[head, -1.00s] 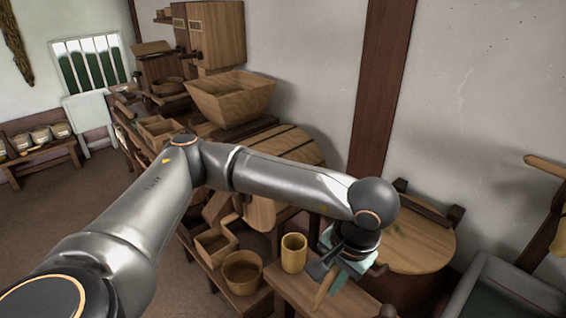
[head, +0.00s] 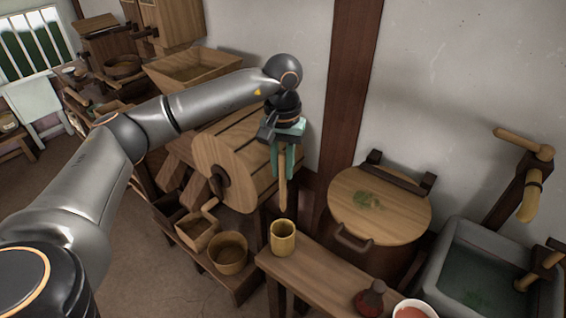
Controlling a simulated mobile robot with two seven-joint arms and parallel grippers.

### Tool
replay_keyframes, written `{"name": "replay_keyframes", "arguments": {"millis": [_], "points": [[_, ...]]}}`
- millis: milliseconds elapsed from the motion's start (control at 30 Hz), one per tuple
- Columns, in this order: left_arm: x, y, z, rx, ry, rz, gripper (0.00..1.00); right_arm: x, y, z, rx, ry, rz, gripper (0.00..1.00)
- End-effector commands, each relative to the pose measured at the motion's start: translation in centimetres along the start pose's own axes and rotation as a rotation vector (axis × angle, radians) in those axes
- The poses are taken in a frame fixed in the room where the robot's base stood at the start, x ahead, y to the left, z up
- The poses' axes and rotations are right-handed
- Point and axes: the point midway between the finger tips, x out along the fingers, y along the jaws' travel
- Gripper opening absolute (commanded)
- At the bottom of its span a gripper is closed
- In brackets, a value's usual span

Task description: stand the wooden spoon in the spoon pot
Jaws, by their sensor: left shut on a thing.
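My left gripper (head: 283,160) is shut on the wooden spoon (head: 283,192) and holds it upright, its lower end hanging down. The spoon's upper part is hidden by the gripper. The spoon pot (head: 283,240), a small yellowish cup with an open top, stands near the left end of the wooden bench. The spoon's lower end shows just above the pot's rim in the picture, with a gap between them. My right gripper is not in view.
On the bench (head: 318,277) stand a small dark red-brown jar (head: 370,299) and a white bowl (head: 412,310) with reddish contents. A round lidded tub (head: 380,205) and a grey stone sink (head: 480,275) are to the right. A wooden drum (head: 225,170) stands behind the gripper.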

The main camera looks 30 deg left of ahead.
Motion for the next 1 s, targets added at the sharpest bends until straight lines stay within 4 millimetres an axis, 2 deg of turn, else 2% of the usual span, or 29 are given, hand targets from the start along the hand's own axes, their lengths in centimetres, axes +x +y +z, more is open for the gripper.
{"name": "replay_keyframes", "arguments": {"millis": [1000], "points": [[8.0,0.0,-0.1,0.001,0.0,-0.002,0.0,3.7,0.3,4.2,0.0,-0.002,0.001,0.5]]}}
